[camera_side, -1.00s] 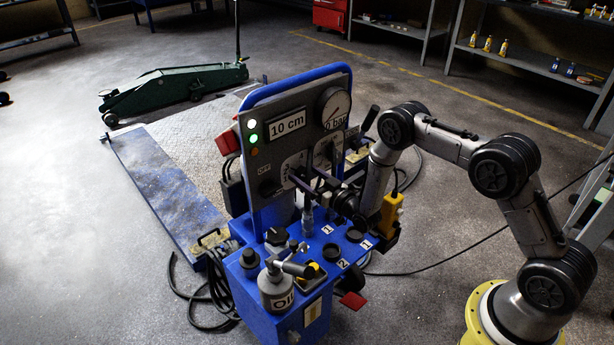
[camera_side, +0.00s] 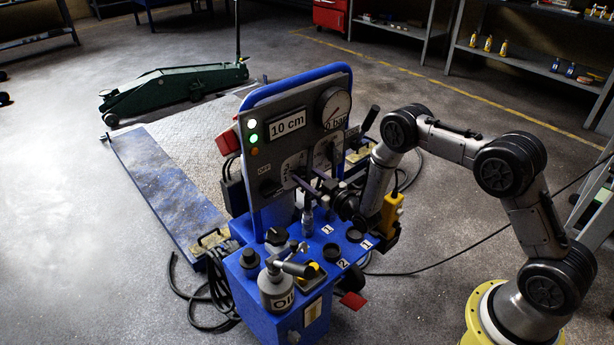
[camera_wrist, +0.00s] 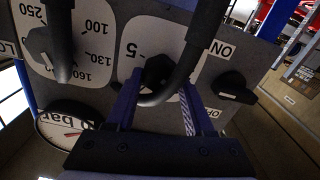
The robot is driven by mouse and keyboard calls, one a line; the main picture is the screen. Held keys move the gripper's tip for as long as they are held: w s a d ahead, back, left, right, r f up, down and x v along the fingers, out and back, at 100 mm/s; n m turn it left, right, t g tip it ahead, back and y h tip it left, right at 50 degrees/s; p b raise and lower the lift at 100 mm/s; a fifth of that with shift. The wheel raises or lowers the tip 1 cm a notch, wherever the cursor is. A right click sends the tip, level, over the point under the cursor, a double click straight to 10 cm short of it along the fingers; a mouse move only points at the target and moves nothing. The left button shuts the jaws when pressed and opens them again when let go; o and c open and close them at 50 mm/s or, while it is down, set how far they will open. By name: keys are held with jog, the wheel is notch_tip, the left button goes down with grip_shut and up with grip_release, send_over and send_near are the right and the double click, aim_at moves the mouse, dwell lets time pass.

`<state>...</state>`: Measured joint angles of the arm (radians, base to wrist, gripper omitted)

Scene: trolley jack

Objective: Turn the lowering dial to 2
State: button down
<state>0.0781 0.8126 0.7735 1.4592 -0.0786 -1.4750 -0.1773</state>
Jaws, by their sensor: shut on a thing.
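The lowering dial is a black knob on a white plate in the middle of the grey panel; in the wrist view the knob (camera_wrist: 158,72) sits beside a printed 5, with the picture upside down. Its plate (camera_side: 291,163) shows in the side view, partly hidden by my fingers. My gripper (camera_side: 306,182) reaches the panel from the right. In the wrist view my gripper (camera_wrist: 157,88) has a finger on each side of the knob and is shut on it. The dial's pointer and the figure 2 are hidden or too dark to read.
A second dial (camera_wrist: 60,52) marked 100 to 250 and an ON/OFF switch (camera_wrist: 235,86) flank it closely. The display (camera_side: 287,124) reads 10 cm. An oil can (camera_side: 277,287) and several knobs stand on the blue console below. The green jack (camera_side: 170,86) is behind.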

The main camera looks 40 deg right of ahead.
jog(key=shift+n, duration=0.4)
jog(key=shift+c, duration=1.4)
grip_release()
jog(key=s, duration=1.4)
